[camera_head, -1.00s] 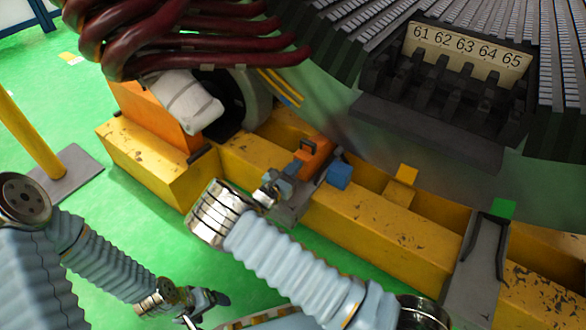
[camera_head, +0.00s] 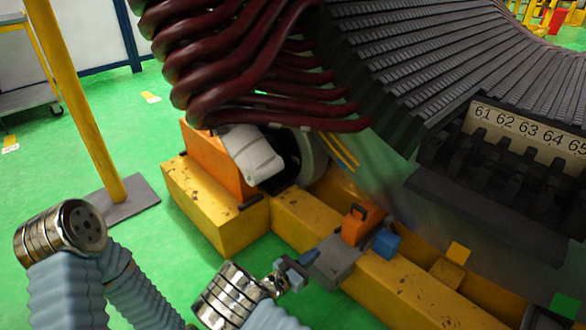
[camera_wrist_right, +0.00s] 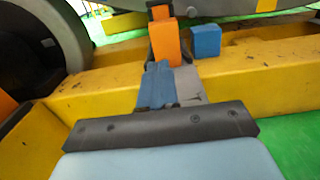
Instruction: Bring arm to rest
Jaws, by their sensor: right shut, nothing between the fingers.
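My right gripper (camera_head: 298,271) is low in the middle of the head view, left of an orange block (camera_head: 360,224) and a blue block (camera_head: 386,242). Its blue-grey fingers are together with nothing between them. In the right wrist view the gripper's fingers (camera_wrist_right: 159,84) point ahead over a grey plate (camera_wrist_right: 190,84). The orange block (camera_wrist_right: 165,42) is beyond the fingertips and the blue block (camera_wrist_right: 207,40) is to its right. My left arm enters at the lower left of the head view; its gripper is out of frame.
A yellow beam frame (camera_head: 325,228) runs below the large dark stator (camera_head: 440,75) with maroon coils (camera_head: 215,60). A slot label (camera_head: 530,132) reads from 61 up. A yellow post (camera_head: 75,100) stands at the left. Green floor is clear between post and frame.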

